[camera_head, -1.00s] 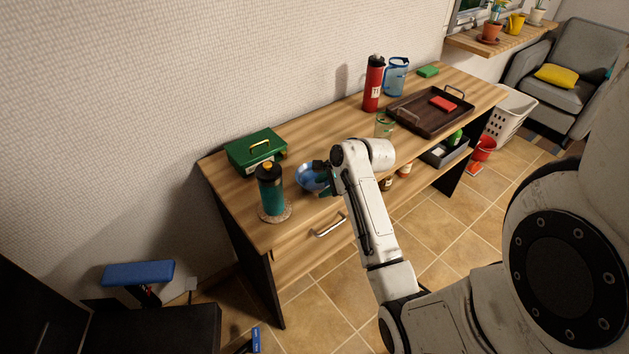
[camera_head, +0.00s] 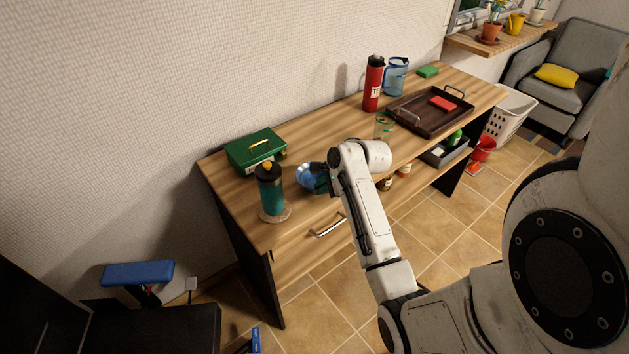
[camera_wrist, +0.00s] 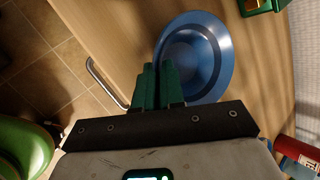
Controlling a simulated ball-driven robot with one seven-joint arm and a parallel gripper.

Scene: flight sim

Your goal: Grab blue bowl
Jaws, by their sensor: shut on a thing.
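The blue bowl (camera_head: 309,178) sits on the wooden desk (camera_head: 320,137), right of the teal bottle, partly hidden by my arm in the head view. In the wrist view the bowl (camera_wrist: 212,52) is seen from above, open side toward the camera and empty. My gripper (camera_wrist: 158,72) has green fingers close together at the bowl's near rim. It is shut on the bowl's rim; the exact contact is partly hidden. In the head view my gripper (camera_head: 326,180) is mostly hidden behind my wrist. I cannot tell whether the bowl is lifted off the desk.
A teal bottle (camera_head: 270,190) on a round coaster stands left of the bowl, with a green box (camera_head: 256,150) behind. A glass (camera_head: 384,126), a red bottle (camera_head: 373,84), a blue pitcher (camera_head: 396,77) and a dark tray (camera_head: 430,112) stand to the right.

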